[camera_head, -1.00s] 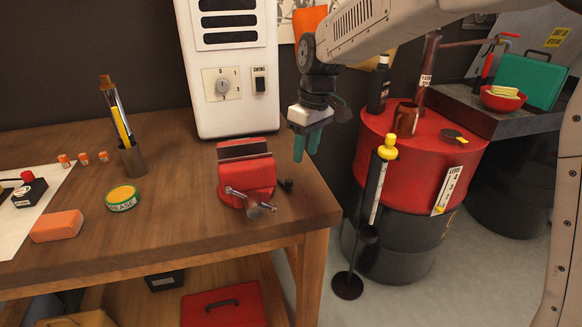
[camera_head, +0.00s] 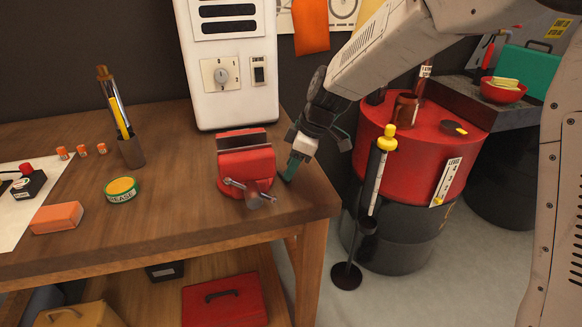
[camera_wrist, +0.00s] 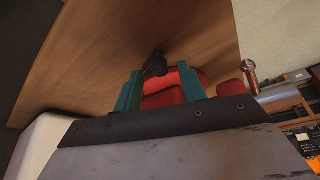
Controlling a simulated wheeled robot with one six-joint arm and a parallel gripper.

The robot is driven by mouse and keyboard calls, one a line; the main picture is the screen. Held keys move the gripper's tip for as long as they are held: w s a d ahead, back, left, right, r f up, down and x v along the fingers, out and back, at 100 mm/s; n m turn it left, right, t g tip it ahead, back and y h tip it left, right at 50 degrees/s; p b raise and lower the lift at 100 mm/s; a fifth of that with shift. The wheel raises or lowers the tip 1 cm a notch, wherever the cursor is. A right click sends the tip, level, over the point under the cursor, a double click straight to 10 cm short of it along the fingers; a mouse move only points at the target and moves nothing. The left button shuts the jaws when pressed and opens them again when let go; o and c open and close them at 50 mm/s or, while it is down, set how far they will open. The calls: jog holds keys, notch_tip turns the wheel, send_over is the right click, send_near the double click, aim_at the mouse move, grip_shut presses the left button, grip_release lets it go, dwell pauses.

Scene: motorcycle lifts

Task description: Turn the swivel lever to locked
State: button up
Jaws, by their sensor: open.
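The red vise (camera_head: 246,163) stands on the workbench near its right edge, with a metal screw bar at its front. The swivel lever's black knob (camera_wrist: 156,65) shows in the wrist view beside the red vise body (camera_wrist: 163,98), ahead of and roughly between my fingertips. In the head view my gripper hides the lever. My gripper (camera_head: 289,172) is at the vise's right side, tilted down, its teal fingers low near the bench top. In the wrist view my gripper (camera_wrist: 159,82) is open. I cannot tell whether the fingers touch the lever.
A white machine (camera_head: 232,100) with a dial and switch stands behind the vise. A red drum (camera_head: 400,150) and a yellow-topped stand (camera_head: 375,185) are off the bench's right edge. A grease tin (camera_head: 121,190) lies to the left. The bench (camera_head: 170,215) between is clear.

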jog(key=shift+a+f, duration=0.25)
jog(key=shift+f, duration=0.25)
jog(key=shift+c, duration=0.3)
grip_shut()
jog(key=shift+s+a+m+t, duration=0.15)
jog(key=shift+a+m+t, duration=0.15)
jog(key=shift+m, duration=0.45)
jog(key=shift+s+a+m+t, duration=0.15)
jog(key=shift+m+t, duration=0.15)
jog(key=shift+m, duration=0.45)
jog(key=shift+o, duration=0.3)
grip_release()
jog(key=v, duration=0.7)
jog(key=shift+r, duration=0.4)
